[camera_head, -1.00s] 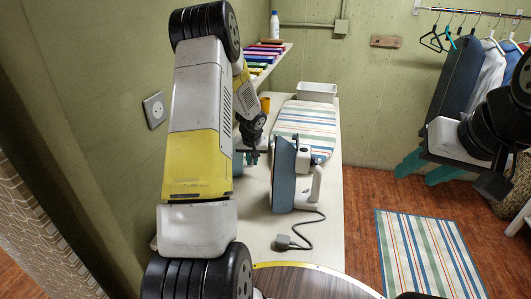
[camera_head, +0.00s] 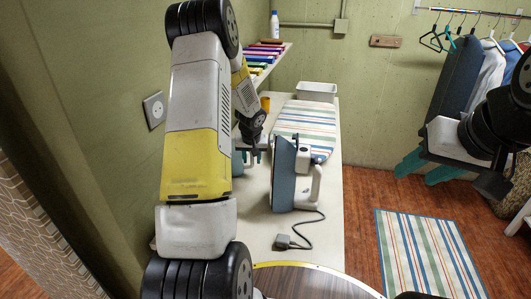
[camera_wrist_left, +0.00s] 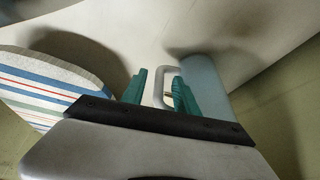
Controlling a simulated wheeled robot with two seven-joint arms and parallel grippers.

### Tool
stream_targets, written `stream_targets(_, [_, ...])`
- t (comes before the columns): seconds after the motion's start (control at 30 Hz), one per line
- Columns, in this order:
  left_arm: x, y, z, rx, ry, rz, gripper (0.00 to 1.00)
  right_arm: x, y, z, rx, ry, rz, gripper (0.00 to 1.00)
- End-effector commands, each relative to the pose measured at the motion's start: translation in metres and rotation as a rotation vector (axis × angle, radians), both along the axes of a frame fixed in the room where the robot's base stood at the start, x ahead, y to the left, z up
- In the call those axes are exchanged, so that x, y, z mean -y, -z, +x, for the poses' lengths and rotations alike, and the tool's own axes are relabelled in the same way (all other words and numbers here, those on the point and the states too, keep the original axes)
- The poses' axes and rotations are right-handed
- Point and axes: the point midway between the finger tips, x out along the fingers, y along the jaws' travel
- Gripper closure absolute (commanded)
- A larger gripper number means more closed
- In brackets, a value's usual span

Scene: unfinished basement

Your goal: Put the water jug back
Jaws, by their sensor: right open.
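The water jug (camera_wrist_left: 207,88) is a pale blue cylinder with a pale loop handle (camera_wrist_left: 161,90) in the left wrist view. In the head view only a small blue-grey part of the jug (camera_head: 237,164) shows behind my left arm, on the table's left side. My left gripper (camera_head: 252,152) is low over the table beside the jug. Its teal fingers (camera_wrist_left: 158,90) are apart, with the handle seen between them; contact cannot be told. My right gripper (camera_head: 460,165) is open and empty, raised over the floor at the right.
A steam iron (camera_head: 284,175) with a cord and grey plug stands close right of my left gripper on the white table (camera_head: 327,225). Behind are a striped ironing pad (camera_head: 307,122), a white bin (camera_head: 317,92) and an orange cup (camera_head: 265,103). A shelf of coloured items (camera_head: 262,58) hangs above.

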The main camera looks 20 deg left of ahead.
Motion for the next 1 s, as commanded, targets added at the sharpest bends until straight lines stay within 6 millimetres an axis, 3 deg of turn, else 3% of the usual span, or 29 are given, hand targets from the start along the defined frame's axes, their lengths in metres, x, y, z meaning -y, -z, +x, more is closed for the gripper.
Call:
stream_targets(0.3, [0.01,-0.065,-0.024,0.006,0.001,0.001,0.64,0.0,0.0,0.0,0.0,0.0,0.0,0.56])
stream_targets(0.7, [0.021,-0.116,-0.047,0.012,0.01,0.002,0.64,0.0,0.0,0.0,0.0,0.0,0.0,0.56])
stream_targets(0.87, [0.042,-0.174,-0.087,0.04,0.046,-0.003,0.64,0.0,0.0,0.0,0.0,0.0,0.0,0.56])
stream_targets(1.0, [0.068,-0.224,-0.143,0.066,0.1,-0.026,0.64,0.0,0.0,0.0,0.0,0.0,0.0,0.56])
